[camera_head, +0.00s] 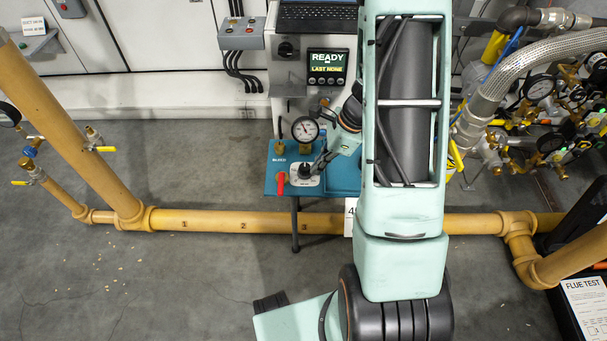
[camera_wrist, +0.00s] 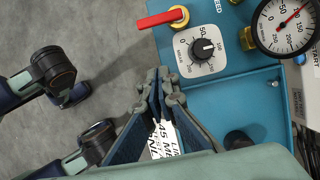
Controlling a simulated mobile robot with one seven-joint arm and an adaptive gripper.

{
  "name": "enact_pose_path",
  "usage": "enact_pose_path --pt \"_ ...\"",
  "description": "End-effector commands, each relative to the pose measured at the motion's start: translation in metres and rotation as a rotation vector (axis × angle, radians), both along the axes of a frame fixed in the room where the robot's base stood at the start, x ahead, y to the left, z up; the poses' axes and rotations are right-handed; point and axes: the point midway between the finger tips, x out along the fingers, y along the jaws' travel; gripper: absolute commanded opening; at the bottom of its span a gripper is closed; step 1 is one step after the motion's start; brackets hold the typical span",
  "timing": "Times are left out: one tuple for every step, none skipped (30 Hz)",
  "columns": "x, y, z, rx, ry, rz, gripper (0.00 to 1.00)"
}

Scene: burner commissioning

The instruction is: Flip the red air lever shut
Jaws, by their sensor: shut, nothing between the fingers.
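The red air lever (camera_wrist: 158,19) shows at the top of the wrist view, its handle pointing left from a brass fitting (camera_wrist: 179,16). In the head view the red lever (camera_head: 281,184) is a small upright stroke on the left side of the blue panel (camera_head: 272,160). My gripper (camera_wrist: 164,78) is shut and empty, its fingertips apart from the lever and below it in the wrist view. In the head view my gripper (camera_head: 318,164) is close to the dial, to the right of the lever.
A black dial knob (camera_wrist: 206,49) on a white plate sits beside the lever. A round pressure gauge (camera_head: 305,128) stands behind it. A display (camera_head: 327,67) reads READY. A yellow pipe (camera_head: 220,221) runs in front. Valves and a braided hose (camera_head: 530,58) are at right.

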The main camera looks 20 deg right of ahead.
Motion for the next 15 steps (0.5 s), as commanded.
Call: enact_pose_path --pt "0.000 0.003 -0.010 0.001 0.002 0.001 0.00" --pt "0.001 0.005 -0.015 0.000 0.001 0.002 0.00" --pt "0.001 0.008 -0.022 0.001 0.003 0.002 0.00" --pt "0.002 0.010 -0.028 0.002 0.003 0.001 0.00" --pt "0.003 0.012 -0.034 0.001 0.004 0.001 0.00" --pt "0.004 0.015 -0.043 0.000 0.003 0.002 0.00" --pt "0.004 0.017 -0.050 0.001 0.004 0.003 0.00" --pt "0.005 0.020 -0.056 0.001 0.003 0.002 0.00" --pt "0.006 0.023 -0.064 0.001 0.003 0.002 0.00" --pt "0.007 0.025 -0.070 0.001 0.004 0.001 0.00" --pt "0.008 0.027 -0.076 0.001 0.004 0.001 0.00" --pt "0.009 0.030 -0.083 0.000 0.003 0.002 0.00" --pt "0.009 0.032 -0.088 0.000 0.002 0.003 0.00" --pt "0.010 0.034 -0.093 0.001 0.002 0.002 0.00" --pt "0.014 0.043 -0.088 0.000 -0.003 0.006 0.00"
